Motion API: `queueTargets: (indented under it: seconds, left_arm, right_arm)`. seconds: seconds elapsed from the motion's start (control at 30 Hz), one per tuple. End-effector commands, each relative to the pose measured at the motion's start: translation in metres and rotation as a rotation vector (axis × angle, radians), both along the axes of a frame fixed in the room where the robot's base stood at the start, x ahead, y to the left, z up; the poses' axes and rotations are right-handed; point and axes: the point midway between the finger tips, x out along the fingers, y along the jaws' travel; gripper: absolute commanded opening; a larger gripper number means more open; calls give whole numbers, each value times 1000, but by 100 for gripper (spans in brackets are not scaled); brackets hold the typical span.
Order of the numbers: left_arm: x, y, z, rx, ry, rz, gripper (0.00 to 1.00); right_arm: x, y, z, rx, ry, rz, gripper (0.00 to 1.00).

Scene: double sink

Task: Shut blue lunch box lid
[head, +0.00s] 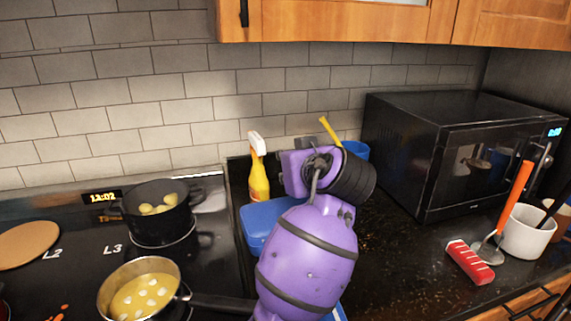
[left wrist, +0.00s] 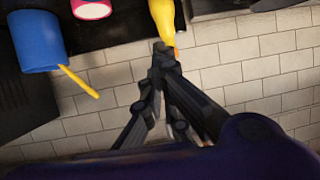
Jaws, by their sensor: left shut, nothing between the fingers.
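The blue lunch box (head: 262,222) is on the counter right of the stove in the head view. My purple left arm covers much of it, and a small blue strip (head: 338,313) shows below the arm. How far the lid stands open cannot be told. My left gripper (left wrist: 163,52) shows in the left wrist view with its fingers together and nothing between them. In the head view its fingertips are hidden behind my arm and wrist. The lunch box is not clearly visible in the left wrist view. My right gripper is not in view.
A yellow spray bottle (head: 259,172) stands by the wall behind the lunch box; it shows near the fingertips in the left wrist view (left wrist: 163,15). A blue cup (head: 356,150) and a black microwave (head: 400,150) stand to the right. Pots (head: 157,222) are on the stove at left.

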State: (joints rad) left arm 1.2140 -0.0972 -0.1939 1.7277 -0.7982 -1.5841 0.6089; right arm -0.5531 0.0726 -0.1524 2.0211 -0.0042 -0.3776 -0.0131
Motion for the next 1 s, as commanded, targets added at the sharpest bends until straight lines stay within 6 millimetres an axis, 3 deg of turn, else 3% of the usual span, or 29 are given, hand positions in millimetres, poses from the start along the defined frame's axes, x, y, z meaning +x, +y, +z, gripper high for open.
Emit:
queueTargets:
  seconds: [0.57, 1.0]
  left_arm:
    - [-13, -6, 2, 8, -28, -2, 0]
    - [-86, -39, 32, 7, -26, -3, 0]
  right_arm:
    - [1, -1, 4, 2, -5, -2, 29]
    - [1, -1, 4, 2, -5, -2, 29]
